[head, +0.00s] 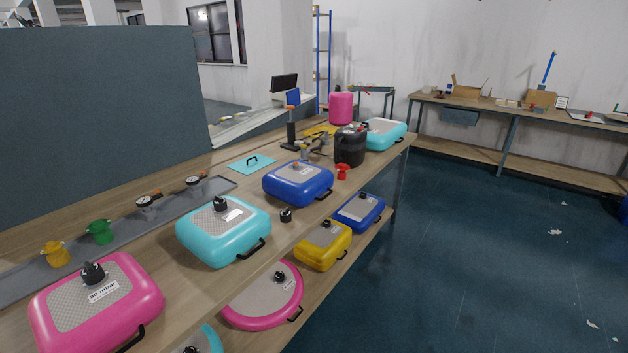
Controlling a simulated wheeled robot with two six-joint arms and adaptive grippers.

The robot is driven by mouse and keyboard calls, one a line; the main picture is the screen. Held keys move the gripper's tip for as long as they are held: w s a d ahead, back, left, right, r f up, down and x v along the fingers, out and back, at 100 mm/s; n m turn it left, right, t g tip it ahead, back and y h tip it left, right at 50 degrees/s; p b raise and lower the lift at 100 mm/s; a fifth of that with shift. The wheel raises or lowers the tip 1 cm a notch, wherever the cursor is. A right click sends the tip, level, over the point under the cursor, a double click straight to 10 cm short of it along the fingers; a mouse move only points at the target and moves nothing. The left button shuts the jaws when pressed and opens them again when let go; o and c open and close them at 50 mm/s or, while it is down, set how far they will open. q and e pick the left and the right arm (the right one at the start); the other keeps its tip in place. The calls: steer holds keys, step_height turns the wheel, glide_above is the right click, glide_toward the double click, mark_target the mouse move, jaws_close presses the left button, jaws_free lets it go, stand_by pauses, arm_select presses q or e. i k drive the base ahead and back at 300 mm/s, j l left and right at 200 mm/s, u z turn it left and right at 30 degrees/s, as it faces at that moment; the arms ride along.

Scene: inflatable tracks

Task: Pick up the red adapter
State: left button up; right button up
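The red adapter (343,172) stands on the wooden table, close to its right edge. It is just right of the blue inflatable (298,184) and in front of a black canister-like object (350,146). It looks apart from both, though the gap to the blue inflatable is narrow. Neither of my grippers is in the head view, so their state does not show.
A turquoise inflatable (224,230) and a pink one (97,305) lie nearer on the table. A small black cap (286,215) lies by the edge. Yellow (55,254) and green (99,231) adapters stand on the left tray. Open floor (480,260) lies right.

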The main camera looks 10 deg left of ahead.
mark_target(341, 167)
steer(key=i+l+u, duration=0.1)
steer(key=u, duration=0.25)
steer(key=i+l+u, duration=0.2)
steer(key=u, duration=0.15)
steer(key=i+l+u, duration=0.3)
